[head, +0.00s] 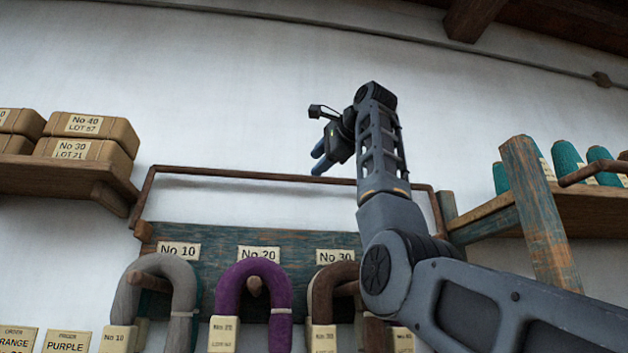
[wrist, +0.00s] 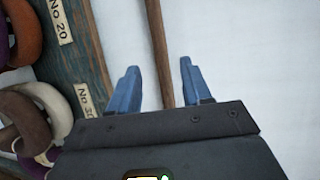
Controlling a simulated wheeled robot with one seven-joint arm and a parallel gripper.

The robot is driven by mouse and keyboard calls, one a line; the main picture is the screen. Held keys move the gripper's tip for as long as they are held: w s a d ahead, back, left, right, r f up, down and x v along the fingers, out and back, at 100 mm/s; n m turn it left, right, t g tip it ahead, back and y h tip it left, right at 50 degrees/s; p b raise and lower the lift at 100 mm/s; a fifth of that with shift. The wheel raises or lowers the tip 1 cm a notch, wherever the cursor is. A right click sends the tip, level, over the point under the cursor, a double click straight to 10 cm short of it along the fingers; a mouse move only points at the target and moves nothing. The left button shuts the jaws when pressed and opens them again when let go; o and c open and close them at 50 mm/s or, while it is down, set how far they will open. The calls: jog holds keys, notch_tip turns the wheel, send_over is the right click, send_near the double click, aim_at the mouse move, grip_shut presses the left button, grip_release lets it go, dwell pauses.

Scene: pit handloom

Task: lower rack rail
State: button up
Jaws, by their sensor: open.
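The rack rail (head: 250,175) is a thin brown bar, raised above the blue-green rack board (head: 221,262) on side arms at its two ends. My gripper (head: 318,162) is open and empty, just above the rail's right half in the head view. In the wrist view the rail (wrist: 157,45) runs lengthwise between the two blue fingers (wrist: 158,67) of my gripper, nearer the left one, and goes out of sight behind the gripper body. I cannot tell how far the fingertips are from the rail in depth. My arm hides part of the rail's right side.
Grey (head: 157,275), purple (head: 254,285) and brown (head: 335,280) yarn hanks hang on pegs below. A shelf with boxes (head: 85,140) stands left. A shelf with teal cones (head: 565,160) and a wooden post (head: 540,215) stands right. The wall above is clear.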

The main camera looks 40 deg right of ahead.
aim_at(302, 177)
jog(key=p+x, duration=0.2)
jog(key=x, duration=0.4)
jog(key=shift+w+d+f+p, duration=0.15)
jog(key=shift+w+p, duration=0.15)
jog(key=shift+w, duration=0.25)
grip_shut()
